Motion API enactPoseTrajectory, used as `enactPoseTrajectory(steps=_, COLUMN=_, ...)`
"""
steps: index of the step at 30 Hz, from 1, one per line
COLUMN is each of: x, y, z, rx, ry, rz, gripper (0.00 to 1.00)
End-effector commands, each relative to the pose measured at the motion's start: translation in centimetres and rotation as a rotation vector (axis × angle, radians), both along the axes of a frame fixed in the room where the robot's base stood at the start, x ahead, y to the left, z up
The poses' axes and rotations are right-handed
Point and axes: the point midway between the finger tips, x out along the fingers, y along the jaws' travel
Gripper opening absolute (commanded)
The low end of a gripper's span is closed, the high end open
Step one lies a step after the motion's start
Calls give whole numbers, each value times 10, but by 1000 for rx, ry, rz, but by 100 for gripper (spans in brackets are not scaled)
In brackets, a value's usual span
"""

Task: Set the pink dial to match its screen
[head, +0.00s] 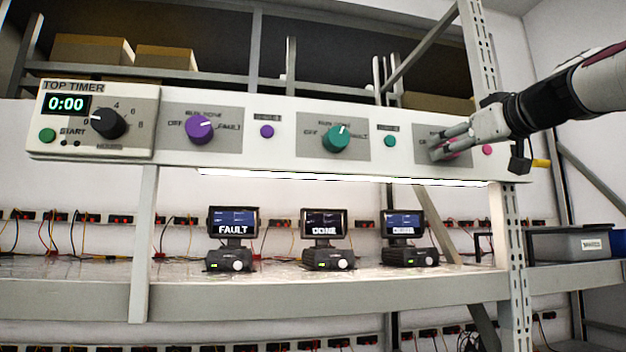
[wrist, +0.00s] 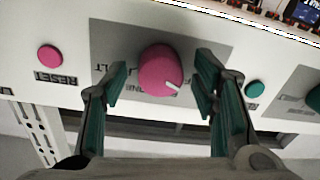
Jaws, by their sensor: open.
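The pink dial (wrist: 160,72) shows in the wrist view, round with a white pointer mark toward the picture's lower right. In the head view my gripper mostly hides it, with only a little pink (head: 452,142) showing. My gripper (head: 436,147) is open, with one finger on each side of the dial; I cannot tell whether either touches it. Part of the dial's lettering is covered by the fingers. The rightmost screen (head: 403,223) of three stands on the shelf below; its word is blurred and I cannot read it surely.
A pink button (wrist: 50,56) and a teal button (wrist: 254,89) flank the dial. The panel also carries a teal dial (head: 336,139), a purple dial (head: 201,129) and a black timer knob (head: 109,123). The other screens read FAULT (head: 233,220) and DONE (head: 324,222).

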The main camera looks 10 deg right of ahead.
Motion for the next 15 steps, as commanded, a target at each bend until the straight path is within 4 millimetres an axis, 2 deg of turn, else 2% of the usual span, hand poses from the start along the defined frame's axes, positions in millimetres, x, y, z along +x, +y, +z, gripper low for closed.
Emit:
enactPoseTrajectory(steps=4, x=0, y=0, z=0, rx=0, ry=0, rz=0, gripper=54)
enactPoseTrajectory(steps=5, x=0, y=0, z=0, rx=0, ry=0, rz=0, gripper=49)
enactPoseTrajectory(steps=9, x=0, y=0, z=0, rx=0, ry=0, rz=0, gripper=18)
enactPoseTrajectory(steps=11, x=0, y=0, z=0, rx=0, ry=0, rz=0, gripper=6)
enactPoseTrajectory(steps=15, x=0, y=0, z=0, rx=1, ry=0, rz=0, gripper=6)
